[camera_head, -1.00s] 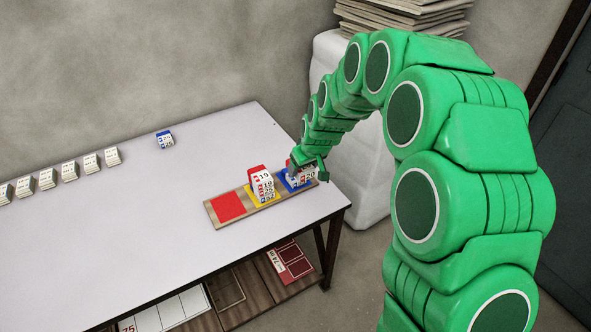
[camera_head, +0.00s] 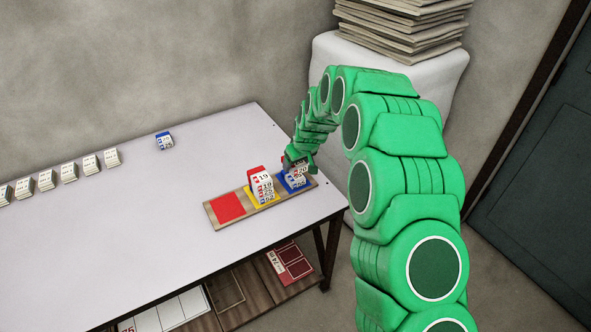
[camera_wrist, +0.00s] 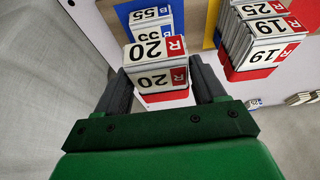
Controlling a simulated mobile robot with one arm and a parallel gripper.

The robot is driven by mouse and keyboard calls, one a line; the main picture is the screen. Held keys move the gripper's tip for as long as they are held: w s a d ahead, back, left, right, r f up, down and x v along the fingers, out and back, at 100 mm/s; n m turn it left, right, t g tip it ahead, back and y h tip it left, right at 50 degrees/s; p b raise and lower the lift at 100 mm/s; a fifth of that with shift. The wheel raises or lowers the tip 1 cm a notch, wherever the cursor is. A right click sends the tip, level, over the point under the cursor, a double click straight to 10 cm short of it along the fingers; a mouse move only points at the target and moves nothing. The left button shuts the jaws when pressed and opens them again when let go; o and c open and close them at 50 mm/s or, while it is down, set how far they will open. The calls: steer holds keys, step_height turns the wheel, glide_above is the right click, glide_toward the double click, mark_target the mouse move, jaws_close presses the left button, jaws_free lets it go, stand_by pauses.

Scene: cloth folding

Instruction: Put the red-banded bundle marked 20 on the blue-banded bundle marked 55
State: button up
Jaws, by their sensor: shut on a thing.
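The red-banded bundle marked 20 (camera_wrist: 155,55) is between the two fingers of my gripper (camera_wrist: 160,78) in the wrist view, and the gripper is shut on it. The blue-banded bundle marked 55 (camera_wrist: 150,16) is just beyond it in that view, partly hidden behind it. In the head view my gripper (camera_head: 300,161) is over the blue pad (camera_head: 283,185) at the right end of the wooden board. The 55 bundle (camera_head: 296,182) sits on that pad below the gripper. I cannot tell whether the two bundles touch.
A stack (camera_head: 263,186) with a red-banded bundle marked 19 on top stands close by on the yellow pad. The red pad (camera_head: 229,206) is empty. A blue-banded bundle (camera_head: 165,140) and a row of several bundles (camera_head: 69,171) lie farther left. The table middle is clear.

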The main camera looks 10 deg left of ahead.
steer(key=shift+w+a+f, duration=0.25)
steer(key=shift+w+f, duration=0.2)
steer(key=shift+f, duration=0.1)
steer(key=shift+x, duration=0.75)
steer(key=shift+w+f, duration=0.15)
steer(key=shift+f, duration=1.1)
steer(key=shift+f, duration=0.1)
steer(key=o, duration=1)
steer(key=shift+o, duration=0.2)
steer(key=v, duration=1.2)
steer(key=shift+d+r, duration=0.1)
steer(key=shift+r, duration=0.1)
